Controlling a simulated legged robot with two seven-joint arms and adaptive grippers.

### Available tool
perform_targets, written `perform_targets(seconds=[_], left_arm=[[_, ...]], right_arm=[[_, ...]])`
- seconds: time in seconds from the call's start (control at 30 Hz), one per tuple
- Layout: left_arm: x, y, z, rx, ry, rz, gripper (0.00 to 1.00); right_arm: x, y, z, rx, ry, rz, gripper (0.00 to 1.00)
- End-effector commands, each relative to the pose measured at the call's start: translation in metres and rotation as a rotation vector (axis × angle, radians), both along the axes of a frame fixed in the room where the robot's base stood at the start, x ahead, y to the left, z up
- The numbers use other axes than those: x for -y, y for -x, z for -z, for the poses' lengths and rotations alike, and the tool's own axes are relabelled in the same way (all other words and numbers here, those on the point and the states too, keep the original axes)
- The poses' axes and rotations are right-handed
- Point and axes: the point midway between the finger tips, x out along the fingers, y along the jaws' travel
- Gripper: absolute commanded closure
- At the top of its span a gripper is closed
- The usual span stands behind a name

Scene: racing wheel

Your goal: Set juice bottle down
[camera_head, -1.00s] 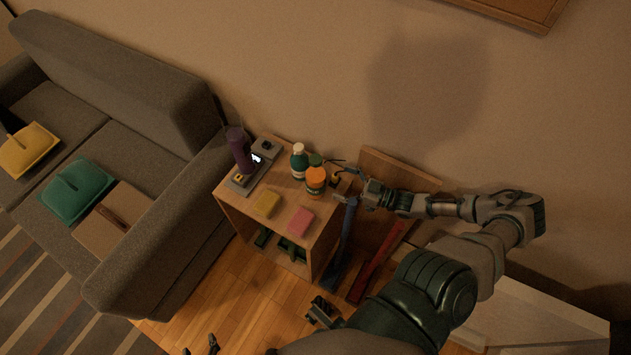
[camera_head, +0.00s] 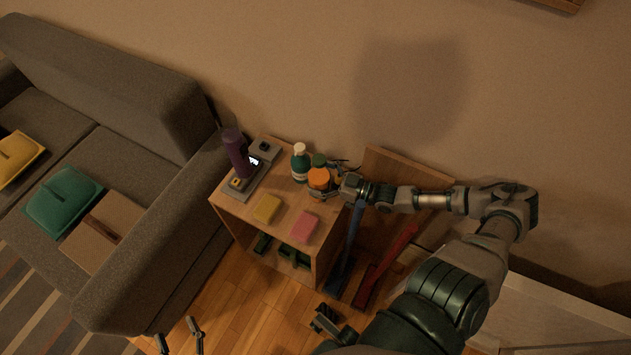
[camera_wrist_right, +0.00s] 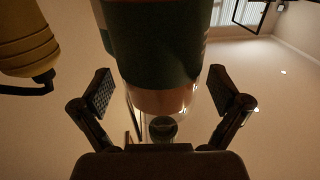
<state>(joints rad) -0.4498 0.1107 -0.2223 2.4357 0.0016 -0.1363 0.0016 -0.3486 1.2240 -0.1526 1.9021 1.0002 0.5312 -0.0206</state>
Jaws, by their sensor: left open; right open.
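On the small wooden side table (camera_head: 235,212) stand a teal bottle with a white cap (camera_head: 300,166), an orange-lidded jar (camera_head: 318,180) and a green-capped bottle (camera_head: 319,160). My right gripper (camera_head: 336,176) is at the table's right edge, beside the jar and the green-capped bottle. In the right wrist view, a bottle with a dark green band and a clear lower part (camera_wrist_right: 165,60) stands between its spread fingers (camera_wrist_right: 160,85), with gaps on both sides. I take it for the juice bottle. My left gripper (camera_head: 178,330) is open and empty, low at the bottom edge.
A purple bottle (camera_head: 235,150) stands on a grey device at the table's back left. Yellow (camera_head: 267,208) and pink (camera_head: 304,226) blocks lie at the front. A blue bar (camera_head: 349,245) and a red bar (camera_head: 388,262) lean right of the table. A grey sofa (camera_head: 140,95) is left.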

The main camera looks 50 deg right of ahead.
Motion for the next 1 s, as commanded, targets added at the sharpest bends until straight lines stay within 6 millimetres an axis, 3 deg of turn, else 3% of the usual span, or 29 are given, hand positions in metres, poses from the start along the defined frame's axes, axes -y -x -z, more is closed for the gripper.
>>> perform_targets(seconds=[0.27,0.6,0.63,0.67,1.0], left_arm=[[0.0002,0.0000,-0.0034,0.016,0.005,0.000,0.35],[0.0012,-0.0010,-0.0018,0.012,0.002,0.000,0.35],[0.0012,-0.0010,-0.0018,0.012,0.002,-0.001,0.35],[0.0012,-0.0010,-0.0017,0.012,0.002,-0.001,0.35],[0.0008,-0.0011,-0.0001,-0.016,-0.006,0.001,0.35]], right_arm=[[-0.0007,-0.0016,-0.0012,0.001,0.000,0.000,0.01],[-0.0005,-0.0014,-0.0008,0.001,0.000,0.000,0.86],[-0.0006,-0.0018,-0.0019,0.004,-0.001,0.000,0.88],[-0.0006,-0.0018,-0.0019,0.004,-0.001,0.000,0.96],[-0.0005,-0.0017,-0.0068,0.004,-0.001,0.000,0.96]])
